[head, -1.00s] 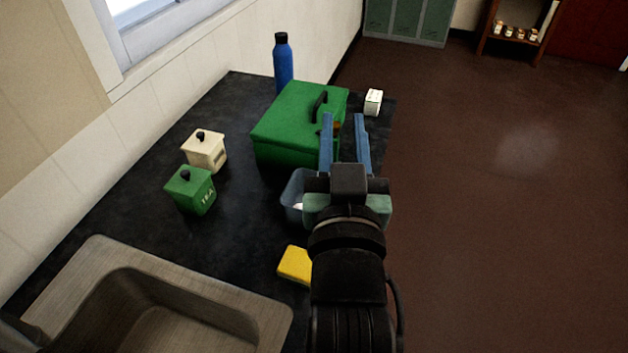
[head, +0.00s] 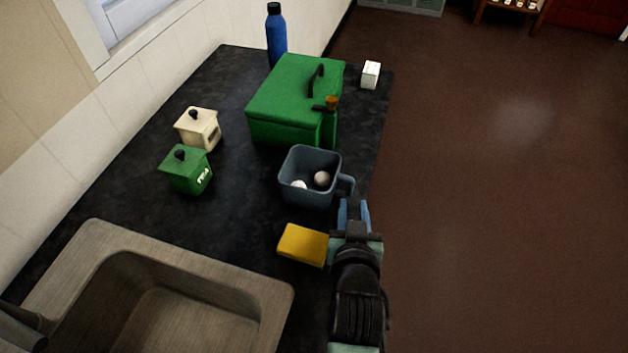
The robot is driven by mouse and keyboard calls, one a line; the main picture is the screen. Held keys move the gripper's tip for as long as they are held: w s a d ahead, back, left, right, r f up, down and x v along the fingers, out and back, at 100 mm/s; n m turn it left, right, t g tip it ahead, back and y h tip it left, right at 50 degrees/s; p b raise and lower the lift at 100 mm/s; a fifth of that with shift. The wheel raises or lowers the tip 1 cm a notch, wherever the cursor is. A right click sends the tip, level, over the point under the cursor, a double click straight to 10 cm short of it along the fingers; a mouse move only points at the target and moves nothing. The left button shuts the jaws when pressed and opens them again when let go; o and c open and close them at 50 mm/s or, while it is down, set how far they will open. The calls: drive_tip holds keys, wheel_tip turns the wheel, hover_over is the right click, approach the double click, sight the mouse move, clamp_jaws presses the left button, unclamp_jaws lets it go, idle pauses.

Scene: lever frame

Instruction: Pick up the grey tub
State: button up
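The grey tub (head: 309,189) stands upright on the dark counter in the head view, with a handle (head: 346,185) on its right side. Two small round things, one whitish and one brownish, lie inside it. My gripper (head: 354,206) is just in front of the tub's handle, near the counter's right edge. Its two blue fingers are apart with nothing seen between them, and they point toward the handle. I cannot tell whether a finger touches the handle.
A yellow sponge-like block (head: 303,245) lies left of my gripper. A green box (head: 296,100) stands behind the tub, with a green bottle (head: 330,122) beside it. Green (head: 187,170) and cream (head: 198,128) canisters stand left. A sink (head: 170,300) is at front left.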

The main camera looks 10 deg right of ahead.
sight(350, 192)
drive_tip(key=shift+a+f+x, duration=0.1)
drive_tip(key=shift+x, duration=1.35)
drive_tip(key=shift+a+f+x, duration=0.1)
drive_tip(key=shift+f+x, duration=0.05)
drive_tip(key=shift+x, duration=1.3)
drive_tip(key=shift+s, duration=0.1)
drive_tip(key=shift+c, duration=0.3)
clamp_jaws()
